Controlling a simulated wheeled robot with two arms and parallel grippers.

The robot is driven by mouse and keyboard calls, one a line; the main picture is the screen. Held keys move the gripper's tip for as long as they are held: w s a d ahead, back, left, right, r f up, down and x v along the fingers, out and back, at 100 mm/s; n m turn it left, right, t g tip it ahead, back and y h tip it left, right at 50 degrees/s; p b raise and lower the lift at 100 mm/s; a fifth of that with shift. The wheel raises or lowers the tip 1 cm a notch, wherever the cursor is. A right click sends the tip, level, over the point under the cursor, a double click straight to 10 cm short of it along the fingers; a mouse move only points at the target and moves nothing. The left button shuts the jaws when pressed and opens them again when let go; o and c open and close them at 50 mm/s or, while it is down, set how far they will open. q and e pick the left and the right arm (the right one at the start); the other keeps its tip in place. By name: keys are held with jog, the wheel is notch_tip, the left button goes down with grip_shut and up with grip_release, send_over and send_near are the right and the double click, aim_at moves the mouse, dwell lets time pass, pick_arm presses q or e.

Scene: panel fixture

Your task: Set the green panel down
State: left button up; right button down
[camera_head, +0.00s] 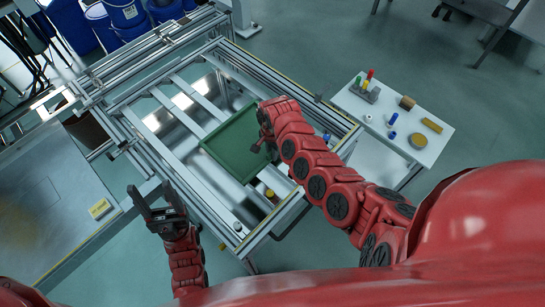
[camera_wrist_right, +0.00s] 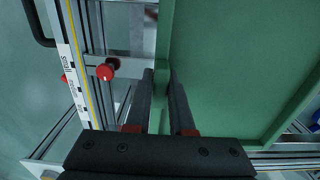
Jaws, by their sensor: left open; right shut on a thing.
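The green panel (camera_head: 236,146) is a shallow tray-like sheet with a raised rim. In the head view it lies over the metal fixture frame (camera_head: 262,72), across its slats. My right gripper (camera_head: 264,128) is at the panel's right edge, partly hidden by my wrist. In the right wrist view the panel (camera_wrist_right: 245,60) fills the right side, and my right gripper's fingers (camera_wrist_right: 165,105) are shut on its rim. I cannot tell whether the panel touches the slats. My left gripper (camera_head: 152,208) is open and empty, left of the frame's near corner.
A white side table (camera_head: 440,140) at the right holds small coloured parts. A grey metal table (camera_head: 50,200) stands at the left, with blue barrels (camera_head: 125,12) behind. Red knobs (camera_wrist_right: 105,72) stick out from the frame rail near my right fingers.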

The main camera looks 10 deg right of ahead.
jog(key=shift+w+d, duration=0.2)
jog(key=shift+d, duration=0.05)
jog(key=shift+a+f+b, duration=0.1)
jog(key=shift+f+b, duration=0.2)
jog(key=shift+f, duration=1.4)
jog(key=c, duration=0.8)
grip_release()
jog(key=shift+f, duration=0.1)
